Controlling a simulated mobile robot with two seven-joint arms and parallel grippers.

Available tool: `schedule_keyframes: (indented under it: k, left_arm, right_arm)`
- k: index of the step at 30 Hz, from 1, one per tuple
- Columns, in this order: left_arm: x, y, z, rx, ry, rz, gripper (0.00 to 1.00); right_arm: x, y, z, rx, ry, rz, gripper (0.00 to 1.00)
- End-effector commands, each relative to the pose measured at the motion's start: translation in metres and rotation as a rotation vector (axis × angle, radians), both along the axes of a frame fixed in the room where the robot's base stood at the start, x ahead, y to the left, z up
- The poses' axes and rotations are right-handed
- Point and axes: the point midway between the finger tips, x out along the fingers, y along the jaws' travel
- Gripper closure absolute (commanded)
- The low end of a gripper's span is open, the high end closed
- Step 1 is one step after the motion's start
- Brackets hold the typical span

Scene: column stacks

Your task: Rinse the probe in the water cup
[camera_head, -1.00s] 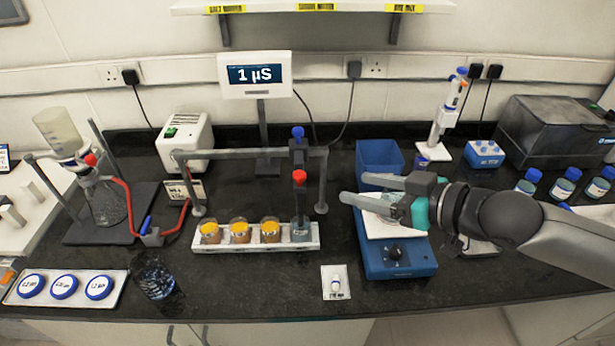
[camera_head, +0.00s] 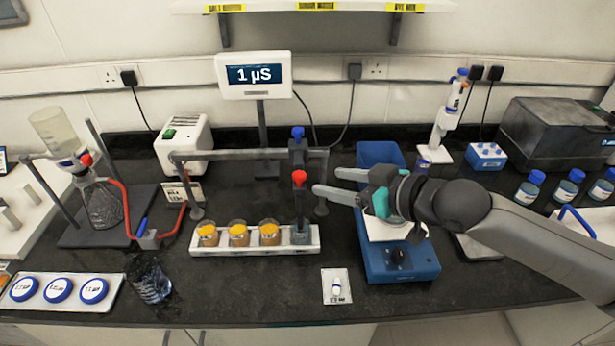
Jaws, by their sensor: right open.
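The probe (camera_head: 301,208) hangs upright from a carriage with a red knob (camera_head: 299,178) and a blue knob (camera_head: 298,132) on a grey rail (camera_head: 245,154). Its lower end is down at the water cup (camera_head: 300,235), a clear cup at the right end of the white rack (camera_head: 255,248). Whether the tip is inside the cup is too small to tell. My right gripper (camera_head: 333,184) is open and empty, its fingers pointing left, a little right of the carriage and the red knob, apart from them. My left gripper is not in view.
Several cups with orange contents (camera_head: 238,232) stand left in the rack. A meter (camera_head: 254,75) reading 1 µS stands behind. A blue device (camera_head: 398,260) is below my right arm. A small white card (camera_head: 336,286) lies in front. The front middle of the bench is mostly clear.

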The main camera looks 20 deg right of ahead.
Motion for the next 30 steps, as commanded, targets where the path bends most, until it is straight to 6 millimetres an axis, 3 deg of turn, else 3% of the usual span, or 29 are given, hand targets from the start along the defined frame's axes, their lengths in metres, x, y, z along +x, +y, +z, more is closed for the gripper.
schedule_keyframes:
  k: [18,30]
  left_arm:
    - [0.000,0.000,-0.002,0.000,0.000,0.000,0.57]
    - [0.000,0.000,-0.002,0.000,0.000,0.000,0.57]
  right_arm:
    - [0.055,0.031,-0.026,0.001,0.000,0.000,0.36]
    - [0.063,0.036,-0.030,-0.001,0.001,0.001,0.36]
